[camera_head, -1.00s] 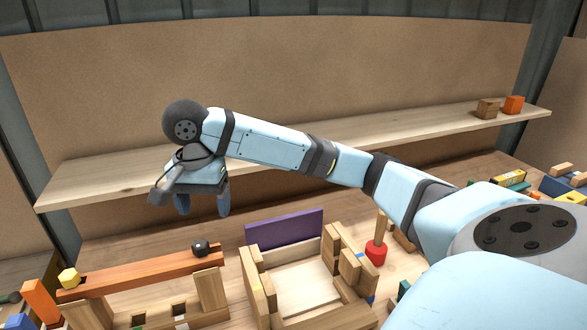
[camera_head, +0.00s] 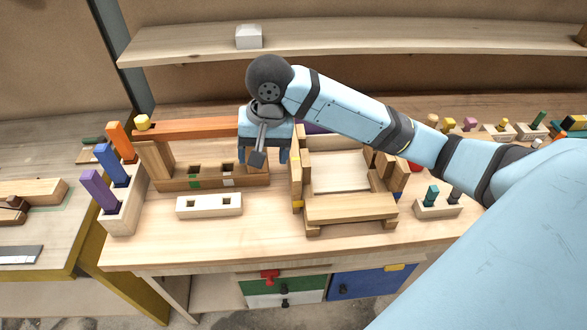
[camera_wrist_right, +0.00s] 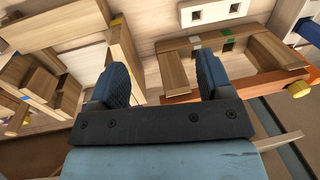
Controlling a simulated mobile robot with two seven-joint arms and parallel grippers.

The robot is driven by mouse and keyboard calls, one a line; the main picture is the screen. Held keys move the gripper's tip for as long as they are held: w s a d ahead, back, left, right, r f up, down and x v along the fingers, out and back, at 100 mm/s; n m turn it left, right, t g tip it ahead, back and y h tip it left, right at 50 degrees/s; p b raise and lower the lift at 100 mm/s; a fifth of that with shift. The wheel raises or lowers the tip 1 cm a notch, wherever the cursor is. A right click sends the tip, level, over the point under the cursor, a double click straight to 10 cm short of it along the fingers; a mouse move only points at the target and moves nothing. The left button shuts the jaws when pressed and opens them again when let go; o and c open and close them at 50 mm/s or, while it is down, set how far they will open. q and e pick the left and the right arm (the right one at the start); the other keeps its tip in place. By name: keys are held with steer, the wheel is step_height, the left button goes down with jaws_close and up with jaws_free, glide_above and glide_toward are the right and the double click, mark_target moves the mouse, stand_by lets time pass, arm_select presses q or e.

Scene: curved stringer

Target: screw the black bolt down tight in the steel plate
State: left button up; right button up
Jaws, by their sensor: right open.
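My right gripper (camera_head: 263,157) hangs over the right end of an orange-brown beam (camera_head: 195,131) in the head view. It is open; in the right wrist view its blue fingers (camera_wrist_right: 163,72) are apart with nothing visible gripped between them. The black bolt, seen earlier at the beam's right end, is now hidden in both views, probably behind the gripper. A yellow bolt (camera_head: 142,122) stands at the beam's left end and also shows in the wrist view (camera_wrist_right: 299,88). I cannot make out a steel plate; the beam looks orange-brown. My left gripper is not in view.
A wooden frame box (camera_head: 350,210) stands close to the gripper's right. A pale two-hole block (camera_head: 209,205) lies in front of the beam. A rack (camera_head: 122,213) with coloured pegs is at left. The table's front strip is clear. A shelf (camera_head: 190,43) runs behind.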

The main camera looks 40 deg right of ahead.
steer(key=s+a+f+n+t, duration=0.1)
steer(key=s+f+n, duration=0.2)
steer(key=s+f, duration=0.3)
steer(key=s+a+f+n+t+y, duration=0.1)
steer(key=s+a+f+n, duration=0.1)
steer(key=s+f, duration=0.4)
steer(key=shift+s+f+n+t, duration=0.4)
steer(key=shift+s+n, duration=0.1)
steer(key=shift+n, duration=0.2)
steer(key=shift+a+f, duration=0.1)
steer(key=shift+a, duration=0.05)
steer(key=s+a+f+n+t+p, duration=0.1)
steer(key=s+f+n+t+p, duration=0.1)
steer(key=f+t, duration=0.5)
step_height(320, 180, down, 6)
steer(key=shift+s+f+n+y+p, duration=0.15)
steer(key=shift+s+n+y+p, duration=0.2)
steer(key=shift+s+p, duration=0.3)
steer(key=shift+w, duration=0.1)
stand_by(0.7)
